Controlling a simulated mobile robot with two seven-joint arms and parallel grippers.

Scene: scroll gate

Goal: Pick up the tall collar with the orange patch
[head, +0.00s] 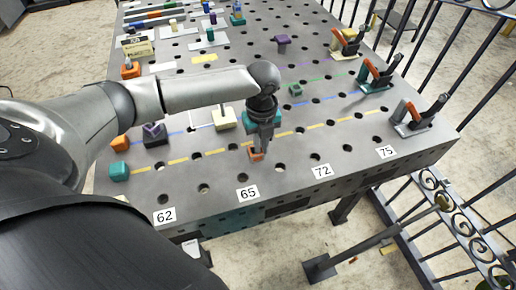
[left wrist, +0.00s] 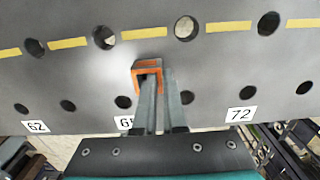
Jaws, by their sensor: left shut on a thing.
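A small square hollow collar, orange on its faces and rim, shows at the tips of my left gripper (head: 262,149); I see the orange collar (head: 256,156) in the head view near the front of the table, above the label 65. In the left wrist view, my left gripper (left wrist: 160,78) points down at the collar (left wrist: 138,68). One finger reaches into its opening and the other is just outside its right wall, so the wall is pinched. The fingers hide part of it. I cannot tell whether it touches the tabletop. My right gripper is not in view.
The grey perforated table (head: 225,178) has yellow dashes and number labels. Red-handled toggle clamps (head: 418,116) line its right edge. A cream block (head: 224,120), a dark block (head: 154,135) and teal and orange blocks (head: 119,171) stand left. Black railings are beyond the right.

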